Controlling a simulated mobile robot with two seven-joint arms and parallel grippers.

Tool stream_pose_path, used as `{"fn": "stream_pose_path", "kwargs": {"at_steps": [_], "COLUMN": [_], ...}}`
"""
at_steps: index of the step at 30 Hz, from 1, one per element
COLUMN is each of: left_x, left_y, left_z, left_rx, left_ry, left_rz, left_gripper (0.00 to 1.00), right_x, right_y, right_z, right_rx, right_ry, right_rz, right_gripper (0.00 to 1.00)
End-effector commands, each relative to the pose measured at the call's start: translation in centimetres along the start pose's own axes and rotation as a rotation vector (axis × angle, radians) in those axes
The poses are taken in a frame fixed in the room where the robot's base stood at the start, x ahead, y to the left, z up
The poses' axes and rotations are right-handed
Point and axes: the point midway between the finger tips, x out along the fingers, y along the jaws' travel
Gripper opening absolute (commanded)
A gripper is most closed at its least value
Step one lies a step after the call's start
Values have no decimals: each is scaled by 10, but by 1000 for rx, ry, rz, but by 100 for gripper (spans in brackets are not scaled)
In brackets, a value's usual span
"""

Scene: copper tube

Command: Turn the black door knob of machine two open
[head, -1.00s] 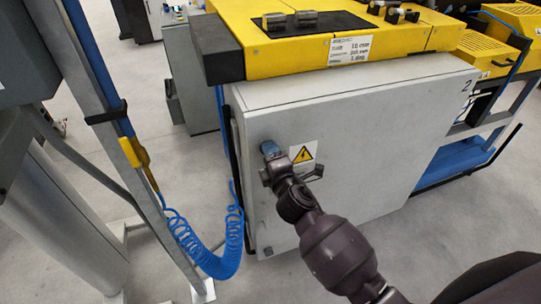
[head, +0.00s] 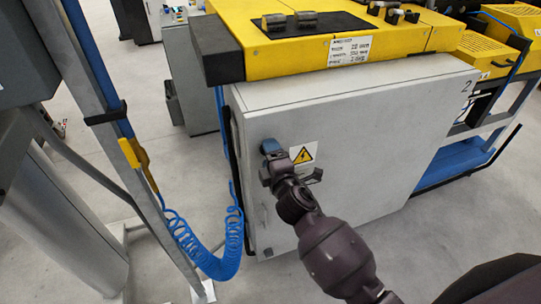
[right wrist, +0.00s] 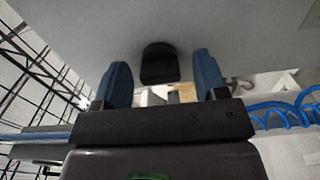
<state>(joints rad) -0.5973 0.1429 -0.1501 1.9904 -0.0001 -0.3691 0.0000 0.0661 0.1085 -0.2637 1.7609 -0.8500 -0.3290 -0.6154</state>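The grey cabinet door (head: 350,140) of machine two, with a "2" at its upper right corner, is closed. The black door knob (right wrist: 160,63) shows in the right wrist view on the pale door face, between and beyond my two blue fingertips. My right gripper (right wrist: 160,82) is open, with a finger on either side of the knob and a gap to each. In the head view my right gripper (head: 271,148) is at the left part of the door, and it hides the knob. My left gripper is not in view.
A yellow warning label (head: 303,154) is on the door just right of my right gripper. A yellow machine top (head: 290,45) sits above the cabinet. A coiled blue hose (head: 215,250) and a grey post (head: 110,120) stand to the left.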

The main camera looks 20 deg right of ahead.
Motion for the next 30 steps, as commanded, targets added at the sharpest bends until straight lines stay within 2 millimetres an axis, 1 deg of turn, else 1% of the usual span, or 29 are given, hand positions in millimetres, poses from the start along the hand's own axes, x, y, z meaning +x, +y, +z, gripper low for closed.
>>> {"fn": "stream_pose_path", "kwargs": {"at_steps": [7,11,14,24,30], "left_x": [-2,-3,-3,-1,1], "left_y": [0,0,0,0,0], "left_z": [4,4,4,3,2], "left_rx": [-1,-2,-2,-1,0], "left_ry": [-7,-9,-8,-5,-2], "left_rz": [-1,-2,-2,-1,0], "left_gripper": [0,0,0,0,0], "right_x": [0,-7,-18,-76,-99], "right_y": [0,-1,-1,-1,-1], "right_z": [0,0,0,0,0], "right_rx": [-1,-1,0,0,0], "right_ry": [0,0,0,-1,-1], "right_rz": [0,-1,-1,-2,-1], "right_gripper": [66,66,66,66,66]}}
